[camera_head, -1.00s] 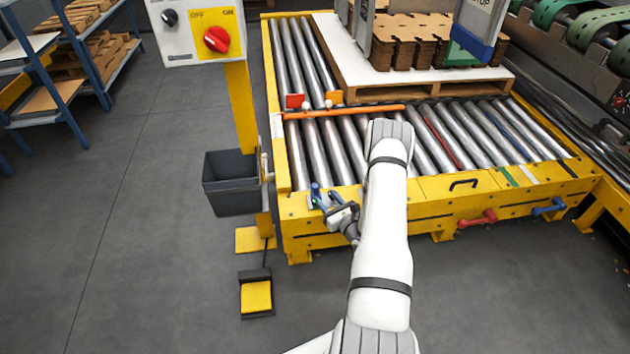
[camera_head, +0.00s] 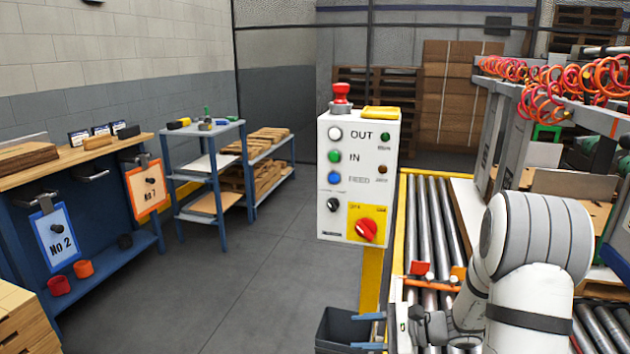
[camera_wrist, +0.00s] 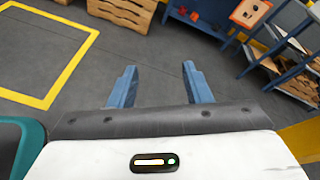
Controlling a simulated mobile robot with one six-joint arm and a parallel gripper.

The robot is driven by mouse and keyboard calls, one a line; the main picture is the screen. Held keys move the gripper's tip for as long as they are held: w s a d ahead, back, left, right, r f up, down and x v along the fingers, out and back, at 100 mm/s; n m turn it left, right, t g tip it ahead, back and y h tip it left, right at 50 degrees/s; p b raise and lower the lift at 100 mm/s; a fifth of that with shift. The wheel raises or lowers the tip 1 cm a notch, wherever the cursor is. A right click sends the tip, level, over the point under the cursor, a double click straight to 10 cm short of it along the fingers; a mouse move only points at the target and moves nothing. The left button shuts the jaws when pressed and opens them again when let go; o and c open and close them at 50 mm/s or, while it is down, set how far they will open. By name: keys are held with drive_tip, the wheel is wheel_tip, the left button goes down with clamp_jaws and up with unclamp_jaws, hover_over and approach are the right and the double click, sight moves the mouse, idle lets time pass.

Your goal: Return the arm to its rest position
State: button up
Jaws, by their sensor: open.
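My gripper (camera_head: 354,331) is low in the head view, right of centre, with its two blue fingers pointing left. The fingers are apart and nothing is between them. They overlap the dark bin in the picture. My white arm (camera_head: 540,235) bends at the lower right, in front of the roller conveyor. In the wrist view my gripper (camera_wrist: 159,68) shows two separated blue fingers above the grey floor, empty.
A control box (camera_head: 358,180) on a yellow post stands left of the roller conveyor (camera_head: 433,225). The dark bin (camera_head: 335,328) is below it. A blue workbench (camera_head: 95,250) and shelves (camera_head: 222,190) stand at the left. Open floor (camera_head: 265,270) lies between.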

drive_tip(key=s+a+r+n+g+h+p, duration=0.2)
drive_tip(key=s+r+n+g+h+p, duration=0.55)
drive_tip(key=s+r, duration=0.6)
drive_tip(key=s+d+r+n+t+h+p, duration=0.3)
drive_tip(key=r+n, duration=0.1)
drive_tip(key=r, duration=0.2)
drive_tip(key=s+d+r+n+t+h+p, duration=0.3)
drive_tip(key=s+r+n+p, duration=0.1)
drive_tip(key=r, duration=0.2)
drive_tip(key=shift+r, duration=0.35)
drive_tip(key=shift+s+d, duration=0.1)
drive_tip(key=shift+c, duration=0.7)
